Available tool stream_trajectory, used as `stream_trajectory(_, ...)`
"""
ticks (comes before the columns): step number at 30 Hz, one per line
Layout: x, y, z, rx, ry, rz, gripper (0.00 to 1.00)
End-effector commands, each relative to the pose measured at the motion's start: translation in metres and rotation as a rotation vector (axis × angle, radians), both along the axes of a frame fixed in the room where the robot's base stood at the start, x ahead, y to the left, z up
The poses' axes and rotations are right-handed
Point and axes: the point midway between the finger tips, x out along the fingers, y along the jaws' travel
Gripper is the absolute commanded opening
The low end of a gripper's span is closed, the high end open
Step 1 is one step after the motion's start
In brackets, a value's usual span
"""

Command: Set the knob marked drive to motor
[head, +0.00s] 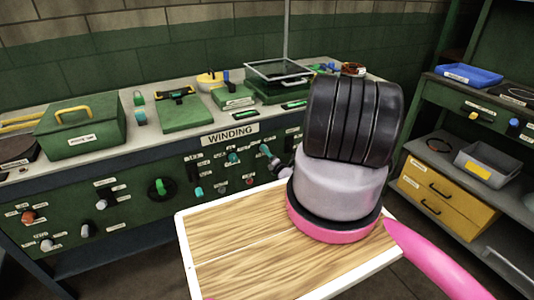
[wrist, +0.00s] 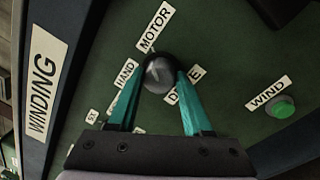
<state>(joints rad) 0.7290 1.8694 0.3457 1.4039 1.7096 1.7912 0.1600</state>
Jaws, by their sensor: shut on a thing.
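In the wrist view my gripper (wrist: 163,74) has its two teal fingers closed on the sides of a round dark knob (wrist: 158,76). A label reading MOTOR (wrist: 155,27) lies just beyond the knob. A label reading HAND (wrist: 123,74) lies to its left, by the left finger. The drive label (wrist: 196,76) is partly covered by the right finger, with only its first and last letters showing. I cannot make out a pointer on the knob, so its setting is unclear. In the head view my arm hides most of the gripper and this knob.
A green button (wrist: 283,107) with a WIND label is right of the knob. The WINDING sign (head: 231,134) marks the panel's top edge. Other knobs, such as a green one (head: 160,188), sit along the panel. A green box (head: 82,130) stands on the bench. A shelf (head: 470,130) is at right.

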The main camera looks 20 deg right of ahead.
Motion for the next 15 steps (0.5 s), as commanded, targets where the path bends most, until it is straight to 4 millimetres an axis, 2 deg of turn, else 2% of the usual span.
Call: stream_trajectory(15,-0.001,0.0002,-0.0012,0.058,0.004,0.0,0.0)
